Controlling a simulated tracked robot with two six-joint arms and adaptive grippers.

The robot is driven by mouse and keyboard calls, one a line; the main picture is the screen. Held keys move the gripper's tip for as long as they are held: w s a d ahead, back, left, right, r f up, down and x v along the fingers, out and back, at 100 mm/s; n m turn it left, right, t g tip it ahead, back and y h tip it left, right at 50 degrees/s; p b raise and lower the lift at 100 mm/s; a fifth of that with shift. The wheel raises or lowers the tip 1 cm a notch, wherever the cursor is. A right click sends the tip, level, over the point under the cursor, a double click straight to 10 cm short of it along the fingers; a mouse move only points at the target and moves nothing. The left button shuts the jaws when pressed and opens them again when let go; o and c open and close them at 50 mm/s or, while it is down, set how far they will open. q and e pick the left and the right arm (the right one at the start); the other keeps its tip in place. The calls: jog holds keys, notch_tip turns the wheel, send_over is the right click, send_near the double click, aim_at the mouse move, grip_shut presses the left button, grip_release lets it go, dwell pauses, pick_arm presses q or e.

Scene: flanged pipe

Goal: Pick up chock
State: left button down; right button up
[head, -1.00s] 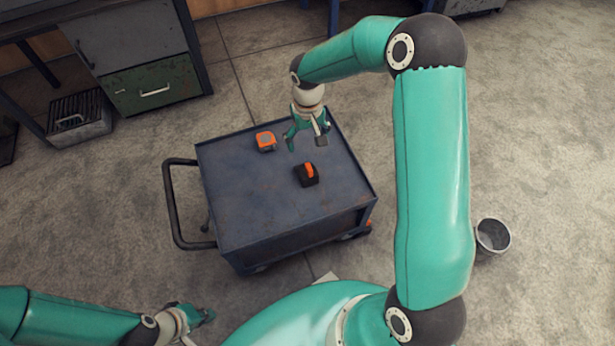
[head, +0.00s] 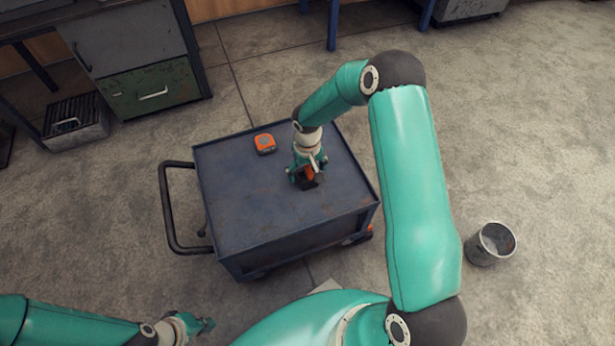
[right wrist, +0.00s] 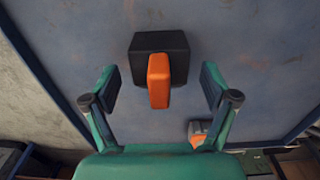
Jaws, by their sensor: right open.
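The chock, a black block with an orange handle (head: 307,173), sits on the blue cart top (head: 250,210), partly hidden in the head view by my right gripper (head: 306,178). In the right wrist view, the chock's black body (right wrist: 177,48) and orange handle (right wrist: 159,80) lie between the two spread fingers of my right gripper (right wrist: 162,88). Gaps show on both sides, and the fingers do not touch it in that view. My left gripper (head: 204,326) is low at the bottom left, away from the cart; its jaw state is unclear.
An orange and grey tape measure (head: 265,143) lies on the cart near its far edge; it also shows in the right wrist view (right wrist: 197,131). The cart's black handle (head: 167,210) sticks out left. A metal bucket (head: 491,244) stands on the floor at right.

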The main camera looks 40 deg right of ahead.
jog(key=shift+f, duration=0.55)
jog(key=c, duration=1.4)
jog(key=shift+r, duration=0.15)
